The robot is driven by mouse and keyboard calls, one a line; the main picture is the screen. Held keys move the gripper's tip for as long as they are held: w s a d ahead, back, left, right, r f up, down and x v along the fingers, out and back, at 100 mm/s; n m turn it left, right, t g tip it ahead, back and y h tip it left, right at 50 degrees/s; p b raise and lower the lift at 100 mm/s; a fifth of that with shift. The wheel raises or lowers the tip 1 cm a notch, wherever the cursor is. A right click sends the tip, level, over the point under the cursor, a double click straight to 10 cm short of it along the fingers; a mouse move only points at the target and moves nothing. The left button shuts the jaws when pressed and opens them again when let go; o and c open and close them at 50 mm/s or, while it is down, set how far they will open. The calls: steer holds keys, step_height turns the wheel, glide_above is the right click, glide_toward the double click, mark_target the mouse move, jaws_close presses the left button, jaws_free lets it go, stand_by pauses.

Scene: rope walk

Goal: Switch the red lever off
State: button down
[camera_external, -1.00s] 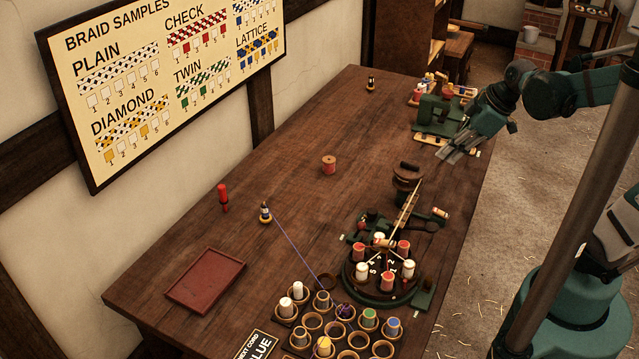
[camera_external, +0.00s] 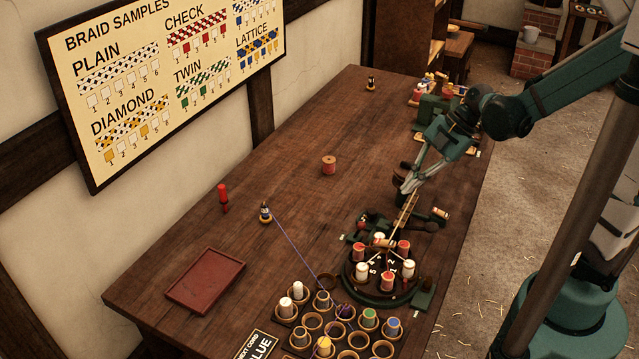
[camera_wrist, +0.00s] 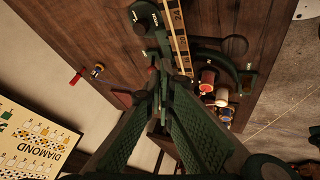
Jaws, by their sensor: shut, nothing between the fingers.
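A small red part (camera_external: 364,219) shows on the green braiding machine (camera_external: 377,231); it is too small to tell if it is the red lever or how it is set. A red upright handle (camera_external: 223,195) stands apart on the left of the table and also shows in the wrist view (camera_wrist: 76,78). My gripper (camera_external: 402,188) points down over the machine's far end, beside the pale ruled strip (camera_external: 407,212). In the wrist view, my gripper (camera_wrist: 161,72) is shut and empty, close above the green machine parts; its fingers hide some of them.
A round carrier (camera_external: 383,284) with red and white bobbins stands nearer the camera. Cups of spools (camera_external: 325,325), a red tray (camera_external: 206,280) and a lone red spool (camera_external: 328,166) are on the table. The table's middle left is mostly clear.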

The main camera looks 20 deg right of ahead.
steer(key=shift+s+a+f+n+g+y+b, duration=0.15)
steer(key=shift+s+a+f+n+g+y, duration=0.1)
steer(key=shift+a+f+n, duration=0.5)
steer(key=shift+s+a+f+n+g+y+b, duration=0.2)
steer(key=shift+a+f+n, duration=0.25)
steer(key=shift+a+n, duration=0.6)
steer(key=shift+f, duration=0.15)
steer(key=b, duration=0.2)
glide_toward(358, 231)
steer(key=shift+s+a+f, duration=0.25)
steer(key=shift+s+f, duration=0.15)
steer(key=shift+f, duration=0.3)
steer(key=shift+s+a+f, duration=0.2)
steer(key=shift+s+f, duration=0.2)
steer(key=shift+f, duration=0.3)
steer(key=shift+s+a+f, duration=0.25)
steer(key=shift+s+f, duration=0.15)
steer(key=shift+f, duration=0.3)
steer(key=shift+w+a+r+m+g+h+p, duration=0.3)
steer(key=shift+w+a+r+g+h, duration=0.4)
steer(key=shift+g+h, duration=0.2)
steer(key=shift+w+a+r, duration=0.25)
steer(key=shift+w+a, duration=0.2)
steer(key=shift+a, duration=0.05)
steer(key=shift+w+a, duration=0.25)
steer(key=shift+w+a+r, duration=0.15)
steer(key=shift+w+a, duration=0.2)
steer(key=shift+r, duration=0.1)
